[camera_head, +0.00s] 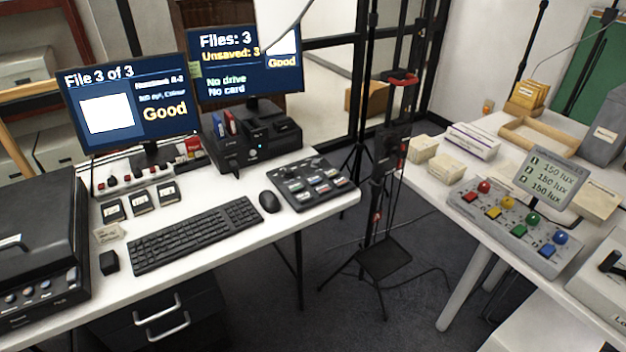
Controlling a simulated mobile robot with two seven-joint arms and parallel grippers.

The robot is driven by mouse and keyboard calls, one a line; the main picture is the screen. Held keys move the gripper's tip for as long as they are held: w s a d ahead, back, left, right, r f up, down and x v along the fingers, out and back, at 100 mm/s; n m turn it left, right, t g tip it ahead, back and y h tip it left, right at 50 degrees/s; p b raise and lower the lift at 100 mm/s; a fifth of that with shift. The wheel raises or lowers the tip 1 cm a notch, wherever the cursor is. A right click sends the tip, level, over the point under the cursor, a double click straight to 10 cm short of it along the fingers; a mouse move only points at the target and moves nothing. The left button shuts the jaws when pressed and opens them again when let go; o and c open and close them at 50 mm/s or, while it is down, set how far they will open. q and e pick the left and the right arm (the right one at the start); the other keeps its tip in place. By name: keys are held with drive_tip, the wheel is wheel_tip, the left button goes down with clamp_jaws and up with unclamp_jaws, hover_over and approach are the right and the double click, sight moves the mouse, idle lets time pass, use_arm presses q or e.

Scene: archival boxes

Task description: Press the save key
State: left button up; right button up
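A black key pad (311,182) with several keys, some with coloured parts, lies at the right end of the white desk. Its labels are too small to read, so I cannot tell which key is the save key. The left monitor (127,104) reads "File 3 of 3" and "Good". The right monitor (225,88) reads "Files: 3", "Unsaved: 3", "No drive", "No card"; a pale shape covers part of its upper right. Neither of my grippers shows in the head view.
A keyboard (197,233) and mouse (269,202) lie left of the pad. A black dock (250,142) stands behind it. A black scanner (40,240) fills the desk's left end. A thin stand (384,262) is between the desk and the right table, which holds a coloured-button box (513,232).

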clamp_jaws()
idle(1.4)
